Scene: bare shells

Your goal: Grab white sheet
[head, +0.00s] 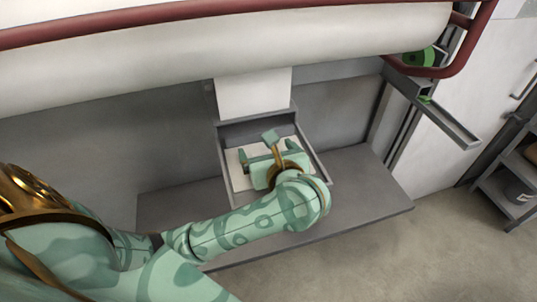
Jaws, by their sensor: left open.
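A white sheet (239,181) lies flat in a grey open-topped tray (224,172) at the middle of the head view. My left gripper (267,152) is over the tray, with its two fingers spread apart and nothing seen between them. Its body and wrist cover much of the sheet. I cannot tell whether the fingertips touch the sheet. A second white, flat panel or sheet (253,92) hangs upright behind the tray, below the large white roll. My right gripper is not in view.
A large white roll (220,50) with a dark red rail (130,22) spans the top. The tray sits on a grey shelf (370,190). A narrow grey channel (445,120) juts out at right. A dark rack (510,180) stands far right. Floor (400,260) at lower right is clear.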

